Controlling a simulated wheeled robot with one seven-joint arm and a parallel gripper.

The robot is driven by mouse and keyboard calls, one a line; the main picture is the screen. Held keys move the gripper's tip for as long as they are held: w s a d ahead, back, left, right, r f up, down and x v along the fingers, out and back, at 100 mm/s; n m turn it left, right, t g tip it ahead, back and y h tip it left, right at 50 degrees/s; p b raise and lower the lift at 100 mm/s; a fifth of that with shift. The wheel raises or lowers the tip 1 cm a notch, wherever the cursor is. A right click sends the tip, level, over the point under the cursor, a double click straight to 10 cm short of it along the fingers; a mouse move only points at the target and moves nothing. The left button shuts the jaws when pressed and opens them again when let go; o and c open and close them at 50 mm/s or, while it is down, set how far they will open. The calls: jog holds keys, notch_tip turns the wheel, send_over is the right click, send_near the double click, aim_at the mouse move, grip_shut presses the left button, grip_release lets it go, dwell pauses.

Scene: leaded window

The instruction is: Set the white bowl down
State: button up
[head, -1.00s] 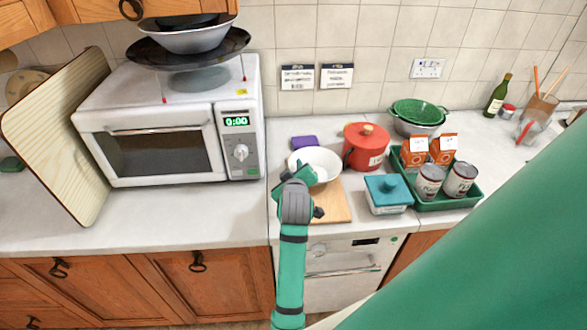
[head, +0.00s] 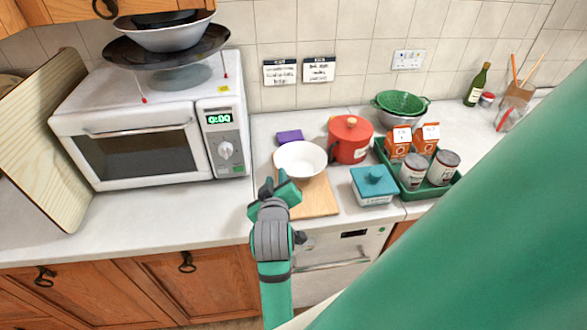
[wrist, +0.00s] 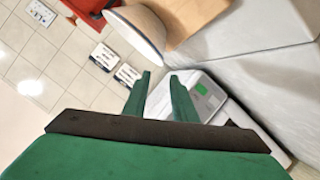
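The white bowl (head: 300,158) sits upright at the back part of the wooden board (head: 316,200) on the counter. It also shows in the wrist view (wrist: 138,32), beyond my fingertips, with the board (wrist: 192,18) beside it. My gripper (head: 276,187) is in front of the bowl, to the near left, apart from its rim. In the wrist view the two green fingers (wrist: 161,85) are spread with nothing between them. The bowl's underside is hidden in the head view.
A red pot (head: 349,139) stands right of the bowl, and a teal-lidded box (head: 374,186) stands right of the board. A green tray (head: 448,190) holds cans and cartons. The microwave (head: 150,140) is at left. A purple item (head: 289,137) lies behind the bowl.

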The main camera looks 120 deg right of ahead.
aim_at(277, 162)
jog(key=x, duration=1)
jog(key=shift+d+f, duration=0.2)
jog(key=shift+d, duration=0.15)
jog(key=shift+c, duration=0.3)
grip_shut()
